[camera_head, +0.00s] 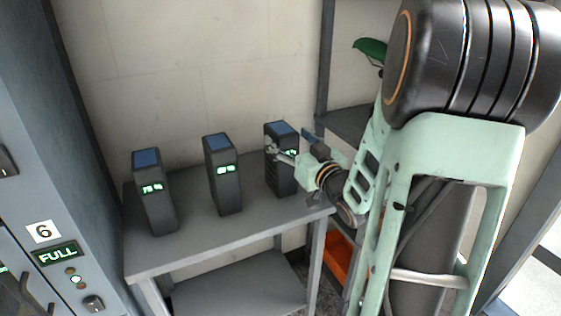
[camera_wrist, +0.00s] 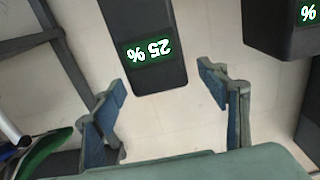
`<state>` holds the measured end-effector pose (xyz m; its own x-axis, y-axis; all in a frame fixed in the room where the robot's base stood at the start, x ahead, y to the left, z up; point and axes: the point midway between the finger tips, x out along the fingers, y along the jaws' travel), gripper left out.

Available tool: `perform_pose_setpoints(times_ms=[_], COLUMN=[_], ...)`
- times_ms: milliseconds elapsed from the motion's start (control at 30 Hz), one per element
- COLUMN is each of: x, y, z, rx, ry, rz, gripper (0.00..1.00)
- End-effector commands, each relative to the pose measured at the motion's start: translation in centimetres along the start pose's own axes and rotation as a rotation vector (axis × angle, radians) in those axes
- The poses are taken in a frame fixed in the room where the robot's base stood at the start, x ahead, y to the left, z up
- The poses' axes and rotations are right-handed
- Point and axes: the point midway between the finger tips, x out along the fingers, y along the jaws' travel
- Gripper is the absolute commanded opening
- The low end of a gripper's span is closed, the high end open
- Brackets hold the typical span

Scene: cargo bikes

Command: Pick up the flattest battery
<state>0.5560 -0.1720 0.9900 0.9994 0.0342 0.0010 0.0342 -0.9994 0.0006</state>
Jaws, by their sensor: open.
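Three dark batteries with blue tops stand upright in a row on a grey table. The left battery (camera_head: 153,190) has a green display that looks like 75 %. The middle battery (camera_head: 223,180) has a lit display too small to read surely. The right battery (camera_head: 281,170) is partly hidden by my gripper (camera_head: 273,151), which is at its front. In the wrist view, my gripper (camera_wrist: 161,88) is open, with a battery (camera_wrist: 143,25) showing an upside-down 25 % between and beyond its fingers. I cannot tell if they touch. Another battery (camera_wrist: 280,30) shows only a % sign.
The grey table (camera_head: 190,245) has a lower shelf. A cabinet (camera_head: 85,200) marked 6 and FULL stands close on the left. A wall is behind the batteries. An orange bin (camera_head: 338,262) sits low, right of the table.

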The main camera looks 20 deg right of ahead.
Motion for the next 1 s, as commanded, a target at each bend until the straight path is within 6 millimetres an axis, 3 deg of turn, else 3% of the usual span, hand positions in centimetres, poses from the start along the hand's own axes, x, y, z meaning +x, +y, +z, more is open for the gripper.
perform_pose_setpoints(times_ms=[300, 600, 1000], x=[4.4, 4.9, 4.8], y=[0.0, 0.1, 0.1], z=[0.2, 0.2, 0.2], rx=[0.001, 0.001, 0.0], ry=[0.0, -0.001, -0.001], rz=[-0.002, 0.0, 0.0], gripper=[0.67, 0.67, 0.23])
